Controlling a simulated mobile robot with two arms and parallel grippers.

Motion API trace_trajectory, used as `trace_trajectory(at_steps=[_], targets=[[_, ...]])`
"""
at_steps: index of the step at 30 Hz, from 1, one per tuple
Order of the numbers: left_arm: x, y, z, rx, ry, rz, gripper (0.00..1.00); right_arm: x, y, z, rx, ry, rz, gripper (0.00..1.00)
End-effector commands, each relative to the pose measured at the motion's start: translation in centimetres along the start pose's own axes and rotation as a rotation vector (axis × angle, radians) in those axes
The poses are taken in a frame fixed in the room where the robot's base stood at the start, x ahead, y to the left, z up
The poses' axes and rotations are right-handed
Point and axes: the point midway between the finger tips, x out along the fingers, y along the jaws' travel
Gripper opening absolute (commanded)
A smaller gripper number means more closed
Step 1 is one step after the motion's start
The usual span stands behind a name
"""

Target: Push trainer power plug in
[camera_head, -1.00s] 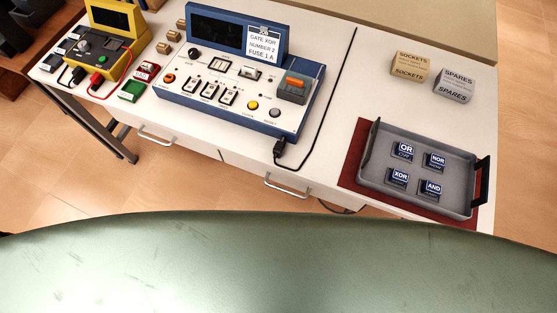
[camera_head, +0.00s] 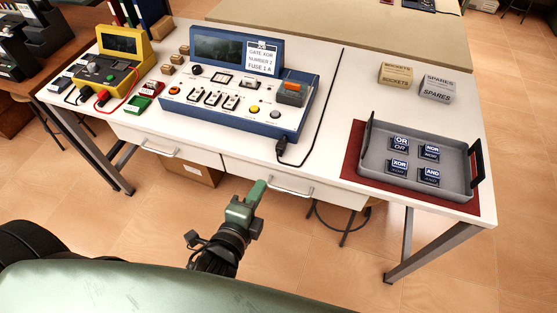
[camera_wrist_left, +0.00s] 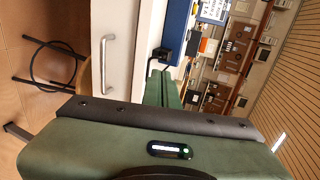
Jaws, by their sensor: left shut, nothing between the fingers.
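The blue trainer (camera_head: 235,105) stands on the white bench, with a card reading "GATE XOR NUMBER 2 FUSE 1 A". The black power plug (camera_head: 282,146) is at the front right of the trainer's front side, its cable running right and back over the bench. I cannot tell how deep it sits. In the left wrist view the plug (camera_wrist_left: 161,54) shows beyond my fingers, beside the trainer's blue edge (camera_wrist_left: 176,28). My left gripper (camera_head: 258,188) is shut and empty, in front of the drawers, below and left of the plug, apart from it. My right gripper is out of view.
Drawer handles (camera_head: 290,186) stick out from the bench front near my left gripper. A grey tray (camera_head: 377,173) with gate modules lies on a red mat at right. A yellow meter (camera_head: 118,65) with leads stands at left. Bare bench lies between the cable and tray.

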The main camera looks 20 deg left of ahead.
Motion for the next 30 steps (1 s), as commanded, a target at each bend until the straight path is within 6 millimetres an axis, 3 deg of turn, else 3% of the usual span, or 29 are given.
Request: trace_trajectory(at_steps=[9,15,21,30], targets=[[6.8,-0.2,0.0,-0.003,0.0,-0.002,0.0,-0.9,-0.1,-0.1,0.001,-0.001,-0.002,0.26],[10.2,-0.9,0.0,-0.003,0.001,-0.002,0.0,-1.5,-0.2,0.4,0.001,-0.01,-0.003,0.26],[11.9,-1.2,0.0,-0.005,0.001,0.001,0.0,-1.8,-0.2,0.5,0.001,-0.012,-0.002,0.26],[12.2,-1.2,0.0,-0.004,0.002,0.001,0.0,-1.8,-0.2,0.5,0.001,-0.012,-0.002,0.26]])
